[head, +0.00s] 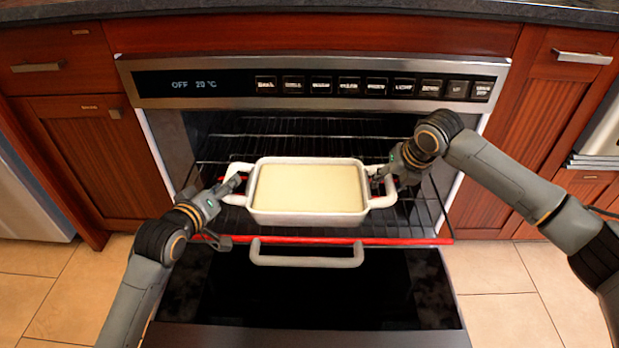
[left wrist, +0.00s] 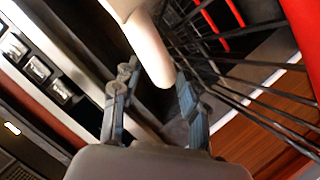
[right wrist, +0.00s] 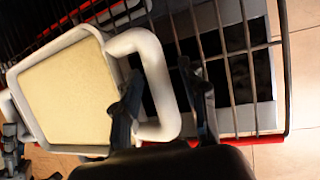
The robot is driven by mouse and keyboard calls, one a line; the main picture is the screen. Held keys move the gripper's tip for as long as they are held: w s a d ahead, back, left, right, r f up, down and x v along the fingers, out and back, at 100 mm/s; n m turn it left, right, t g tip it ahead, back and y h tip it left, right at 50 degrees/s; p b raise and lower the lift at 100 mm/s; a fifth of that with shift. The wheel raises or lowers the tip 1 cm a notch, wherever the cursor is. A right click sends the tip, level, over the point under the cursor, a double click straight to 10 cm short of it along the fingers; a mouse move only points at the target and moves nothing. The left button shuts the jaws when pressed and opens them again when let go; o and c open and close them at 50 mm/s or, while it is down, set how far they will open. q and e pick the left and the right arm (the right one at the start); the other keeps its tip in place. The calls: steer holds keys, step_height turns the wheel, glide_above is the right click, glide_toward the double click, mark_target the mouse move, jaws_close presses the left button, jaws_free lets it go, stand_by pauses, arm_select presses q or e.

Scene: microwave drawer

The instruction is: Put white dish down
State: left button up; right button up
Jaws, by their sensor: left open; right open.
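The white dish (head: 308,215) is a rectangular baking dish with a flat cream-coloured filling and a loop handle at each end. It appears level and resting on the oven rack (head: 425,214). My left gripper (head: 230,212) is at the dish's left handle and open. In the left wrist view, a pale handle bar (left wrist: 150,50) lies between its spread fingers. My right gripper (head: 382,176) is at the right handle and open. In the right wrist view, that handle (right wrist: 158,75) passes between the parted fingers. Contact between fingers and handles cannot be told.
The oven door (head: 310,300) is folded down in front, with a pale bar handle (head: 307,260) near the rack. The rack has a red front edge (head: 400,241). The control panel (head: 310,85) is above the opening. Bare rack shows beside and behind the dish.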

arm_select(q)
steer(key=v, duration=0.9)
steer(key=shift+s+r, duration=0.1)
steer(key=shift+s, duration=0.25)
arm_select(e)
steer(key=shift+r, duration=0.1)
arm_select(q)
steer(key=shift+a, duration=0.1)
arm_select(e)
steer(key=v, duration=1.1)
steer(key=shift+s+r, duration=0.2)
steer(key=shift+r, duration=0.15)
arm_select(q)
steer(key=shift+s, duration=0.1)
